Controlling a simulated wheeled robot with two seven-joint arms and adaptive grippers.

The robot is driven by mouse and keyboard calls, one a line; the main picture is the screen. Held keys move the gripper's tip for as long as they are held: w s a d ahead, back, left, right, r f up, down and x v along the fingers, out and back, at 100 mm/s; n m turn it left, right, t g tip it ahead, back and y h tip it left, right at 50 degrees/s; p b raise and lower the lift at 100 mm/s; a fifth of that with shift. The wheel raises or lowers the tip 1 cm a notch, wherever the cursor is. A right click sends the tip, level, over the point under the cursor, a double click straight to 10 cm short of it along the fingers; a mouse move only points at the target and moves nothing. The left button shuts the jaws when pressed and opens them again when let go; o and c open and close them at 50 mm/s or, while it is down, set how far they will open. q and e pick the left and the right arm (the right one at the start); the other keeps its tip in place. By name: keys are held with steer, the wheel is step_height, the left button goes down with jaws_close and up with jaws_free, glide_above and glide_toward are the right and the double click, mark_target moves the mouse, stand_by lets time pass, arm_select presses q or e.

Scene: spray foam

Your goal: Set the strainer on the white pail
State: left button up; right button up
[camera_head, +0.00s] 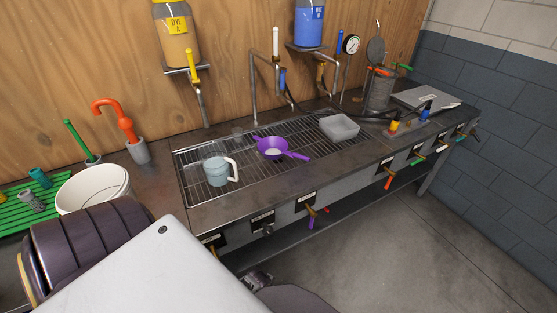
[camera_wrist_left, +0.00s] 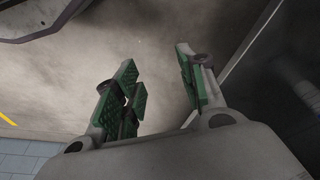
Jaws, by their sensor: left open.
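The purple strainer (camera_head: 272,148), with a purple handle reaching right, lies on the wire rack in the middle of the counter. The white pail (camera_head: 66,203) stands at the left end of the counter. It is open at the top, and my arm hides part of its lower front. My left gripper (camera_wrist_left: 157,77) is open and empty in the left wrist view, with its green-padded fingers apart. The strainer and pail do not show in that view. My right gripper is not clearly visible.
A pale blue mug (camera_head: 217,171) and a grey tub (camera_head: 339,127) sit on the wire rack (camera_head: 195,193) either side of the strainer. An orange umbrella-like item (camera_head: 124,121) and green rack (camera_head: 12,213) are near the pail. Taps and dye bottles line the wall. Valves line the counter front.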

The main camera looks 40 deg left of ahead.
arm_select(q)
steer(key=w+r+n+t+p, duration=0.1)
steer(key=w+r, duration=0.3)
steer(key=r, duration=0.5)
steer(key=w+r+n, duration=0.1)
steer(key=w+r, duration=0.4)
steer(key=r, duration=0.4)
step_height(320, 180, up, 23)
steer(key=w+n+t+h+p, duration=0.2)
steer(key=w+a+r+n+t, duration=0.1)
steer(key=w+a+r+n, duration=0.1)
steer(key=w+a+r+n+t, duration=0.1)
steer(key=w+a+r+n, duration=0.1)
steer(key=w, duration=0.1)
steer(key=w+a+r+n, duration=0.2)
steer(key=a+n, duration=0.1)
steer(key=shift+w+r+t+h, duration=0.15)
steer(key=shift+w+t+h, duration=0.15)
steer(key=shift+w+t, duration=0.1)
steer(key=w+a+r+n+t, duration=0.2)
steer(key=w+a+r+n, duration=0.2)
steer(key=a+r+n, duration=0.1)
steer(key=shift+a+r+n+t, duration=0.25)
steer(key=shift+a+n+t, duration=0.2)
steer(key=shift+a, duration=0.45)
arm_select(e)
steer(key=a+r, duration=0.1)
steer(key=s+a+r, duration=0.1)
steer(key=shift+s+a+r, duration=0.3)
steer(key=shift+a+r, duration=0.05)
